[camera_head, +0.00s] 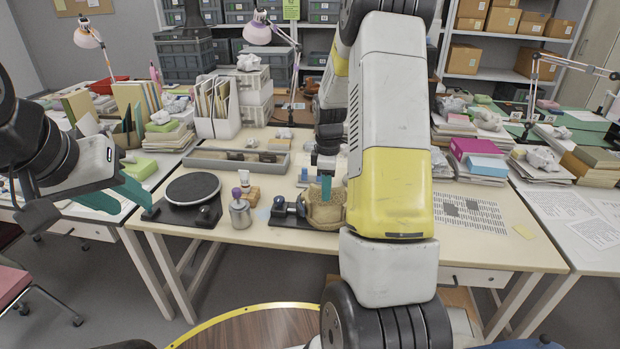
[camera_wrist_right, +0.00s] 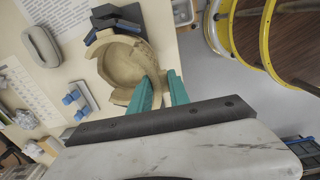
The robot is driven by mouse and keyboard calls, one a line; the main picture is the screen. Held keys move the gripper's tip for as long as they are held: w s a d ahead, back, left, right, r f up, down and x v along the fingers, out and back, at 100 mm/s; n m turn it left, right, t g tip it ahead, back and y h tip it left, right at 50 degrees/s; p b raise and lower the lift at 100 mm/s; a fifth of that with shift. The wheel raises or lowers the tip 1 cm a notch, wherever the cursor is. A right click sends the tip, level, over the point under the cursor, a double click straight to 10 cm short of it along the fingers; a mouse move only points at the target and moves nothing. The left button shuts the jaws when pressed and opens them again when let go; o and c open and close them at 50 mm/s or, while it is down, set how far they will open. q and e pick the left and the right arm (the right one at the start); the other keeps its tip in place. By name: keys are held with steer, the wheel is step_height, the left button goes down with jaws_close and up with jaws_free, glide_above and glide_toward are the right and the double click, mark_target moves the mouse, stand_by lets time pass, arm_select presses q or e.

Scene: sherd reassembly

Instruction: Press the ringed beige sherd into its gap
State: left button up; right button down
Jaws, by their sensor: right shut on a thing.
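A beige broken vessel (camera_head: 327,214) stands at the front of the middle table, beside a black stand (camera_head: 288,210). In the right wrist view I look into the hollow vessel (camera_wrist_right: 122,62), whose rim is uneven. My right gripper (camera_head: 325,186) is at the vessel's wall, pointing down. In the right wrist view its teal fingers (camera_wrist_right: 161,88) are shut on a small beige sherd (camera_wrist_right: 158,81), mostly hidden between them. I cannot tell whether the sherd is seated in the gap. My left gripper (camera_head: 117,197) is open and empty, left of the turntable.
A printed sheet (camera_head: 462,214) lies at right. My right arm hides much of the table's middle.

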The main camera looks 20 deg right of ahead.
step_height(320, 180, down, 8)
steer(key=shift+w, duration=0.25)
stand_by(1.0)
steer(key=shift+w+d, duration=0.25)
stand_by(0.5)
steer(key=shift+f, duration=0.45)
stand_by(1.9)
steer(key=c, duration=1.1)
jaws_free()
steer(key=shift+c, duration=0.2)
steer(key=shift+r, duration=0.1)
step_height(320, 180, up, 8)
steer(key=shift+f, duration=0.2)
